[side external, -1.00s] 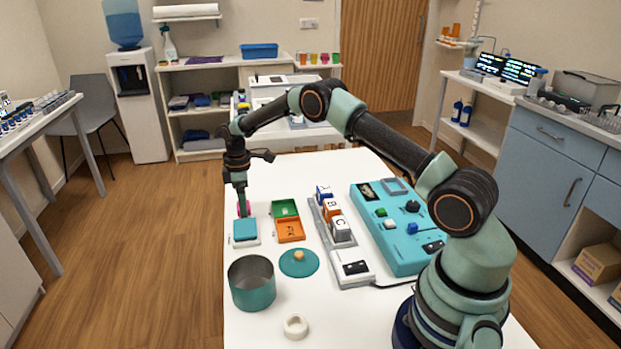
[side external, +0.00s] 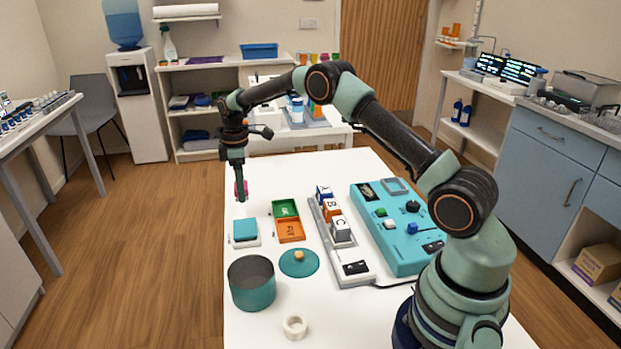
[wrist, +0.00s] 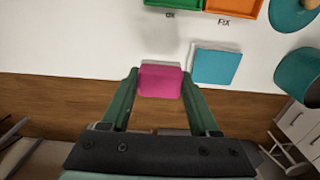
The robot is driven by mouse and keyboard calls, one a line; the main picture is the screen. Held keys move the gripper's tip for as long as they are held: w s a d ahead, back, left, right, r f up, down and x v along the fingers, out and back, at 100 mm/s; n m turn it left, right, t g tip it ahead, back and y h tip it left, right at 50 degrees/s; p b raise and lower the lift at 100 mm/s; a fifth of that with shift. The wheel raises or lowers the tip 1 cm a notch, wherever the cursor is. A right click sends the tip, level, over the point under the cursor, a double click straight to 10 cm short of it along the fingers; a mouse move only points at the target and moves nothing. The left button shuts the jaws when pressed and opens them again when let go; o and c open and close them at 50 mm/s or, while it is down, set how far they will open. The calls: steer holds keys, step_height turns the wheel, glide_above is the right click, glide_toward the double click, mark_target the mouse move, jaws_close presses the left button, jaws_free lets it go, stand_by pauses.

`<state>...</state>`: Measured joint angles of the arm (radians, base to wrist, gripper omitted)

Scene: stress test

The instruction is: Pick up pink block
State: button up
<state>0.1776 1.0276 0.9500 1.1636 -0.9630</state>
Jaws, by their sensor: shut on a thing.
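The pink block (wrist: 160,82) is between the two green fingers of my gripper (wrist: 160,88) in the wrist view. My gripper is shut on it. In the side view my gripper (side external: 241,190) points down near the left edge of the white table, and the pink block (side external: 236,188) shows partly behind the finger. The block appears held above the table, with the teal square pad (side external: 245,229) below and in front of it.
A green and orange tray (side external: 291,230) lies right of the pad. A teal pot (side external: 251,283), its lid (side external: 299,263), a white ring (side external: 295,326), a rail with lettered blocks (side external: 340,229) and a teal control panel (side external: 395,225) take up the table's front and right.

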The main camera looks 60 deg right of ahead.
step_height(320, 180, up, 14)
stand_by(0.3)
steer(key=shift+f, duration=0.1)
steer(key=o, duration=0.4)
steer(key=shift+c, duration=1.2)
steer(key=shift+s+a+f, duration=1.05)
steer(key=shift+f, duration=1.6)
steer(key=shift+s+a+f, duration=1.05)
steer(key=shift+f, duration=1.65)
steer(key=shift+s+a+f, duration=1.05)
steer(key=shift+f, duration=1.6)
